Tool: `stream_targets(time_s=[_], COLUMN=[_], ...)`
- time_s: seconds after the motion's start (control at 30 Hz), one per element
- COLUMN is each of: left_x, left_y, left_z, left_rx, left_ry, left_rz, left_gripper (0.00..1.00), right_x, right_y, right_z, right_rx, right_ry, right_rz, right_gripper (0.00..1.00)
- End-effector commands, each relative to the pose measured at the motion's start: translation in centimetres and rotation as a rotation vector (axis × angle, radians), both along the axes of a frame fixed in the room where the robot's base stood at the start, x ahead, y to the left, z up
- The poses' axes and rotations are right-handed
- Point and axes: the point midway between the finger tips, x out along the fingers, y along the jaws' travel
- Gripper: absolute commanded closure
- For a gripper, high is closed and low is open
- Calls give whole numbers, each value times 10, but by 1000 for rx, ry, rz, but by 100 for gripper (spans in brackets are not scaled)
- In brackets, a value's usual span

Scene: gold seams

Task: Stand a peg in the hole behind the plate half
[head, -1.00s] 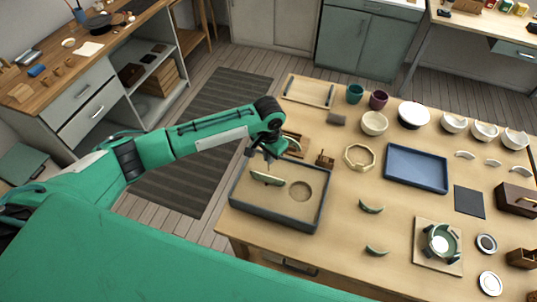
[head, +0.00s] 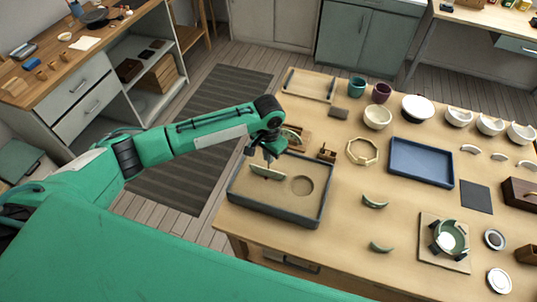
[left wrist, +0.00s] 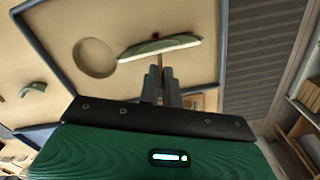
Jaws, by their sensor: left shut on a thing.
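A pale green plate half (head: 267,173) stands on edge in the sand-coloured bed of a grey-rimmed tray (head: 268,218), left of a round hollow (head: 302,185). It also shows in the left wrist view (left wrist: 172,45), with the hollow (left wrist: 95,57) beside it. My left gripper (head: 267,157) is just above and behind the plate half. In the left wrist view my left gripper (left wrist: 162,80) is shut on a thin brown peg (left wrist: 161,60), close to the plate half. The peg's lower end and the hole cannot be made out. My right gripper is out of view.
A small wooden peg block (head: 327,155) stands behind the tray. A wooden ring (head: 363,152), a blue tray (head: 421,163) and loose green shards (head: 375,202) lie to the right. Bowls line the back. The tabletop between the tray and shards is clear.

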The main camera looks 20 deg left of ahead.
Motion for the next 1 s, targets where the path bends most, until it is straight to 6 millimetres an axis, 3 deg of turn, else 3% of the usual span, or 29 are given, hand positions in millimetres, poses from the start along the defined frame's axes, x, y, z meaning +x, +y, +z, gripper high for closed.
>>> stream_targets(time_s=[1.0], left_x=[-1], left_y=[0], left_z=[-4], left_rx=[0], left_ry=[0], left_rz=[0], left_gripper=[100], right_x=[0], right_y=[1], right_z=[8], right_rx=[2], right_ry=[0], right_rz=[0], right_gripper=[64])
